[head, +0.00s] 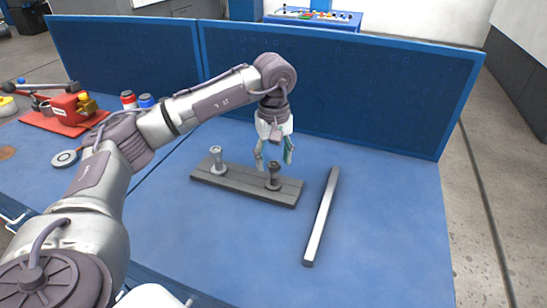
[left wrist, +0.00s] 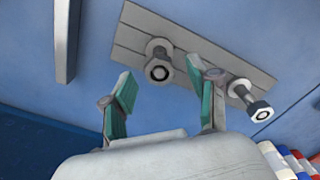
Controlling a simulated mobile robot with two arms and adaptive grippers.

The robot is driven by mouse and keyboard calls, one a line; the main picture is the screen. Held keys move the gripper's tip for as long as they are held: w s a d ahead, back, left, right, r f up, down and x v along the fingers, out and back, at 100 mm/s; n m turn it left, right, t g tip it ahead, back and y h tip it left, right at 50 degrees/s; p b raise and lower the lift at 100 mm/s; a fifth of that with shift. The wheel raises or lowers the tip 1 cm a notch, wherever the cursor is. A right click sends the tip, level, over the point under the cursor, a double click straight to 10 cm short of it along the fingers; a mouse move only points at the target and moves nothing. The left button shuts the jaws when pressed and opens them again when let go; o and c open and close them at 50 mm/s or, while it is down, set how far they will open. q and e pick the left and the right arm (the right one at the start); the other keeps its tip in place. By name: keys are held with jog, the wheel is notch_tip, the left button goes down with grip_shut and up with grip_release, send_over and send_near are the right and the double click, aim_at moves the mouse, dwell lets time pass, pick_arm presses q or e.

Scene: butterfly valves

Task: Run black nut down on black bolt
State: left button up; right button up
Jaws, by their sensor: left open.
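The black bolt (head: 273,181) stands upright near the right end of a grey base plate (head: 238,189). The black nut (head: 273,168) appears to be at its upper end. In the left wrist view the nut (left wrist: 158,70) is seen nearly end-on around the bolt tip. My left gripper (head: 274,160) points down just above and behind the black bolt, open and empty. In the left wrist view its green-padded fingers (left wrist: 162,95) are apart, with the nut between and beyond them. Whether they touch it cannot be told. My right gripper is not in view.
A lighter silver bolt (head: 217,167) with a nut (head: 215,150) stands at the plate's left end. A long grey bar (head: 321,217) lies to the right. A blue panel (head: 340,90) rises behind. Red and blue capped items (head: 146,101) stand at the back left. The front table is clear.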

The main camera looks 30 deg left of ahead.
pick_arm(q)
notch_tip(320, 180, up, 12)
dwell(0.5)
jog(key=shift+r, duration=0.1)
